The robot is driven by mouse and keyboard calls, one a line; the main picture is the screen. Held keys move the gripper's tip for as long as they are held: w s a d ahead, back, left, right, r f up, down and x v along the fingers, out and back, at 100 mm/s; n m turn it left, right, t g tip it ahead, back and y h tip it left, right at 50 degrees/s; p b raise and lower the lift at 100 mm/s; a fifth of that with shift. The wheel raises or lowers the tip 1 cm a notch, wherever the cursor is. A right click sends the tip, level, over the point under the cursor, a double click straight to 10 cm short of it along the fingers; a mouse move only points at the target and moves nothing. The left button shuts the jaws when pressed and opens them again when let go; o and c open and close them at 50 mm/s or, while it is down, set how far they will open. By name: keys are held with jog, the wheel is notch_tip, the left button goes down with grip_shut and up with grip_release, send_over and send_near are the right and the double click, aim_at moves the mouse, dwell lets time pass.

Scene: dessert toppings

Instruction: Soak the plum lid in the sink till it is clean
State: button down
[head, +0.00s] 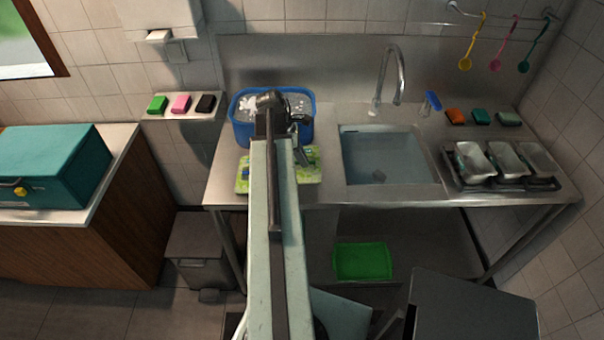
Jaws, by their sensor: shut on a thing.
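My gripper (303,157) reaches down at the end of my arm, over the front of the blue tub (237,125) and the yellow-green patterned mat (309,173). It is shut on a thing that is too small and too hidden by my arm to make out. I cannot pick out a plum lid anywhere in view. The sink (375,157) is to the right of my gripper, a sunken basin with bluish water and a dark drain. A curved tap (398,75) stands behind it.
The blue tub holds whitish foam. Right of the sink, metal pans (475,160) stand on a dark rack. A teal box (50,160) is on the left counter. Steel counter strips beside the sink are clear.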

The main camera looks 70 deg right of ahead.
jog(key=shift+f+b, duration=2.4)
jog(key=shift+b, duration=0.05)
jog(key=c, duration=1.5)
grip_release()
jog(key=shift+r, duration=0.1)
jog(key=p+v, duration=0.7)
jog(key=v, duration=0.1)
jog(key=shift+s+a+p, duration=0.2)
jog(key=shift+a+p, duration=0.05)
jog(key=shift+p, duration=0.1)
